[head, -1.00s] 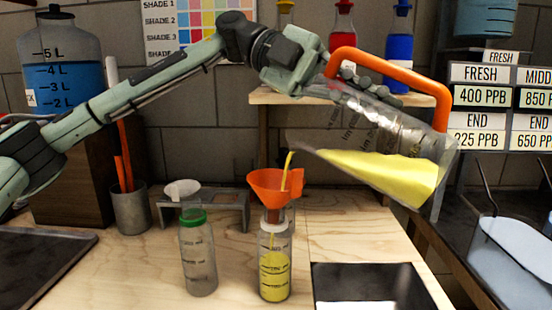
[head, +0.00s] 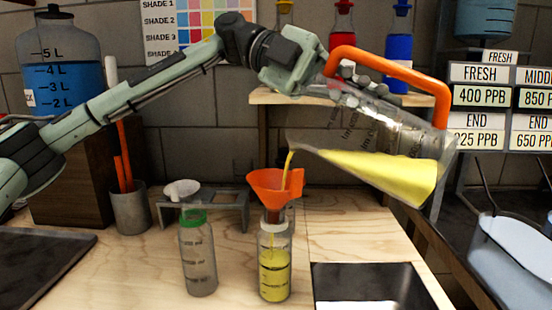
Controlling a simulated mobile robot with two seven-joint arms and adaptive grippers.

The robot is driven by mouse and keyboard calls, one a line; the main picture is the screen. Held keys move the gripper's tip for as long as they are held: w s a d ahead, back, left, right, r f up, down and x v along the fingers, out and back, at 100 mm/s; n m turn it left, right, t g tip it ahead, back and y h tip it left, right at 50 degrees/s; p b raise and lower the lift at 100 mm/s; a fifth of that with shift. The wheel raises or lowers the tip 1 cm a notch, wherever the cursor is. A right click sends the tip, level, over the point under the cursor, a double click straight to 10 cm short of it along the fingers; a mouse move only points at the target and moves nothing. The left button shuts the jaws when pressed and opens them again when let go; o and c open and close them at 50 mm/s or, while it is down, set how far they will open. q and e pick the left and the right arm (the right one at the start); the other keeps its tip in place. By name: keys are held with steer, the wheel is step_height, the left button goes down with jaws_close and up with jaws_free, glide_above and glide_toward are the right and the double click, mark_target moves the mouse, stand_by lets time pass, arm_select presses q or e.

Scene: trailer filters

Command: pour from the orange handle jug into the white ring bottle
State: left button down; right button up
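The clear jug with the orange handle (head: 395,70) is tilted in the air, its spout down to the left, with yellow liquid (head: 385,172) along its lower side. My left gripper (head: 345,82) is at the handle and appears shut on it; the fingers are partly hidden behind the handle. A thin yellow stream runs from the spout into an orange funnel (head: 276,186). The funnel sits in the mouth of the white ring bottle (head: 274,262), which stands upright, roughly two thirds full of yellow liquid. My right gripper is out of view.
An empty green ring bottle (head: 198,258) stands left of the white ring bottle. Behind are a grey rack (head: 228,198) with a white funnel (head: 182,190) and a cup of orange-handled tools (head: 130,208).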

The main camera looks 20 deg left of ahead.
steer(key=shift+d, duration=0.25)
arm_select(q)
steer(key=shift+a+r, duration=0.1)
steer(key=shift+r, duration=0.05)
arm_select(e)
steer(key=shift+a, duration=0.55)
arm_select(q)
steer(key=shift+a, duration=0.1)
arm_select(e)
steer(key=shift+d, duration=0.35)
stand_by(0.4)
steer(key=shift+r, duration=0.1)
